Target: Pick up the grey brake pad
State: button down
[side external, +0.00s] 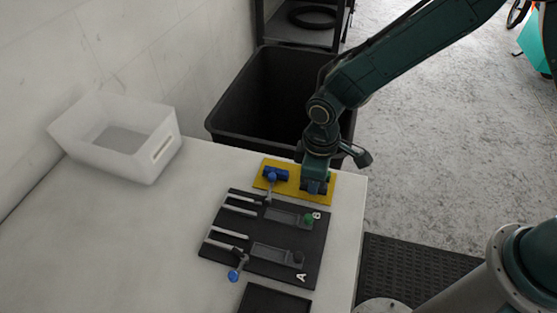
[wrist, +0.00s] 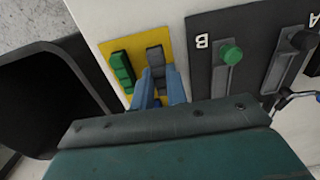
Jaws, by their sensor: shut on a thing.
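The grey brake pad (wrist: 154,56) stands on the yellow mat in the wrist view, between my gripper's two blue fingers (wrist: 158,77). My gripper is shut on it, low over the mat. In the side view my gripper (side external: 314,188) points down at the right part of the yellow mat (side external: 297,191) and hides the grey pad there. A green brake pad (wrist: 122,70) is beside the grey one, to its left in the wrist view. I cannot tell whether the grey pad still touches the mat.
A black fixture board (side external: 229,258) marked A and B, with green and black knobs and blue-ended levers, is beside the mat. A blue piece (side external: 281,174) is at the mat's left. A white bin (side external: 100,152) stands far left; a large black bin (side external: 232,112) is behind the table.

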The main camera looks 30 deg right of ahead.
jog(key=shift+r, duration=2.7)
